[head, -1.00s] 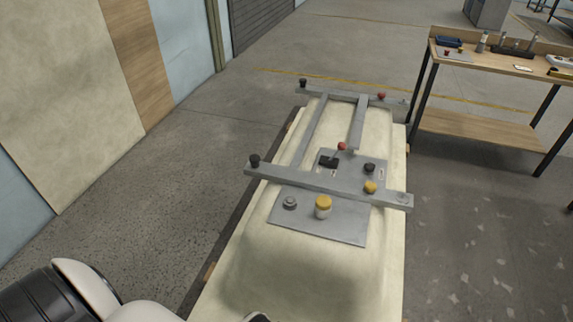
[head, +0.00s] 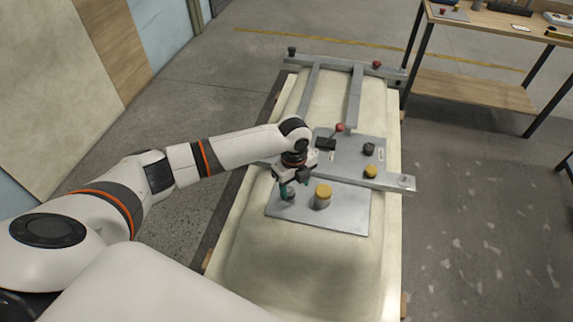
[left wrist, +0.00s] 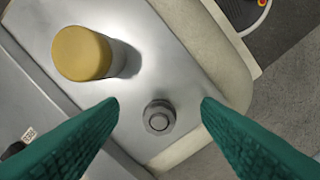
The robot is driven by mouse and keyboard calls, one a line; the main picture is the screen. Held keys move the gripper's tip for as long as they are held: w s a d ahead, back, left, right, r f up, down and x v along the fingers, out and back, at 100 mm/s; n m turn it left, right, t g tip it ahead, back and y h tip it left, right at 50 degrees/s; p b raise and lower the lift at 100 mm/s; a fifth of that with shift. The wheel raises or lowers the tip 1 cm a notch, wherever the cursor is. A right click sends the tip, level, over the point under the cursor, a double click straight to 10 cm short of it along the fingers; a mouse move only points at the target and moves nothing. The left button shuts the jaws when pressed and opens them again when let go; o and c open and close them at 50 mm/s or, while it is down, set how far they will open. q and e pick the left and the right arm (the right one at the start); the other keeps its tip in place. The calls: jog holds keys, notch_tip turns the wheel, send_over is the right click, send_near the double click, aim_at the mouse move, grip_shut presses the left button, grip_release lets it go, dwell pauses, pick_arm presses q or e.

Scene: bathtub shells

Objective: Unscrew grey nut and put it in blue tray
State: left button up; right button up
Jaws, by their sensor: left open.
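The grey nut (left wrist: 159,117) sits on a short stud on the grey metal plate (left wrist: 160,60), between my finger pads in the left wrist view. My left gripper (left wrist: 160,101) is open, with one green pad on each side of the nut and clear gaps to both. In the head view the left gripper (head: 288,189) is over the plate's left front part and largely hides the nut. The blue tray is not clearly visible now. My right gripper is not in view.
A yellow-capped cylinder (head: 323,196) stands close right of the gripper; it also shows in the left wrist view (left wrist: 83,53). A metal crossbar (head: 390,182) with knobs lies behind. A wooden workbench (head: 490,22) stands at the back right.

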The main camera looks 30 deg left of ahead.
aim_at(288, 187)
pick_arm(q)
jog(key=shift+m, duration=0.4)
jog(key=w+a+r, duration=0.1)
jog(key=a+r, duration=0.1)
jog(key=a, duration=0.1)
jog(key=shift+w, duration=0.4)
jog(key=shift+a, duration=0.1)
notch_tip(288, 187, down, 5)
jog(key=b, duration=0.6)
jog(key=shift+f, duration=0.2)
jog(key=shift+f+b, duration=0.45)
jog(key=shift+f, duration=0.75)
jog(key=shift+p, duration=0.7)
jog(key=shift+c, duration=0.4)
